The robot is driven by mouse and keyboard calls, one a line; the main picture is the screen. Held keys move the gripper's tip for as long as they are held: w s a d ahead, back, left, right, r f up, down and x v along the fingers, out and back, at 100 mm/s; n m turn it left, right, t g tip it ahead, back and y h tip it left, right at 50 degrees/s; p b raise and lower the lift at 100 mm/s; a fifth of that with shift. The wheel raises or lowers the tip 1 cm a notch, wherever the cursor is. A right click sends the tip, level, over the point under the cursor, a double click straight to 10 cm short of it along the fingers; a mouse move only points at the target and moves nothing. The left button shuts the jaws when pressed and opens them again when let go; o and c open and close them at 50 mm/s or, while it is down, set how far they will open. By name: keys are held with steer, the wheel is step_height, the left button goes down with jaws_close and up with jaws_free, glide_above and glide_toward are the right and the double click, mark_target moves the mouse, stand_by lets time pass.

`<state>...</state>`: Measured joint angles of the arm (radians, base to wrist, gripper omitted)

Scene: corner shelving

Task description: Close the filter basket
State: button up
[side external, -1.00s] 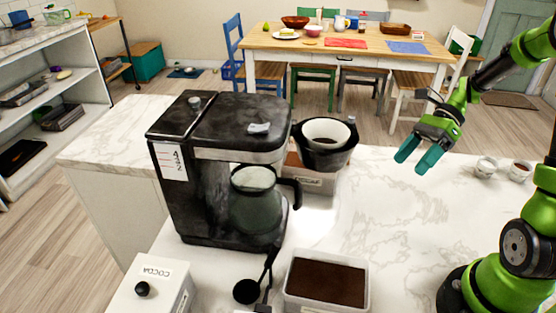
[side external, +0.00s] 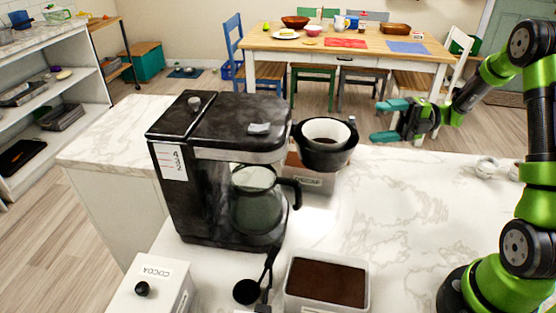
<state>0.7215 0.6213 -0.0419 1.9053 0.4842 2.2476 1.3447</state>
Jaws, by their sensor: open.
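The filter basket (side external: 326,157) is black with a white paper filter (side external: 326,131) in it. It is swung out from the right side of the black coffee maker (side external: 202,185). The inside of the filter shows dark, but I cannot tell what is in it. A glass carafe (side external: 256,205) stands inside the coffee maker below. My gripper (side external: 381,121) is to the right of the basket, a little above its rim in the picture. Its teal fingers are open, empty and point left toward the basket, apart from it.
A box labelled DECAF (side external: 312,181) stands under and behind the basket. An open container of brown grounds (side external: 327,282), a black scoop (side external: 247,290) and a COCOA box (side external: 152,287) are in front. Small white cups (side external: 487,167) stand at right. The counter's middle right is clear.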

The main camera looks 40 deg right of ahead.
steer(key=x, duration=0.8)
steer(key=shift+w+a, duration=0.1)
steer(key=shift+a, duration=0.2)
jaws_close()
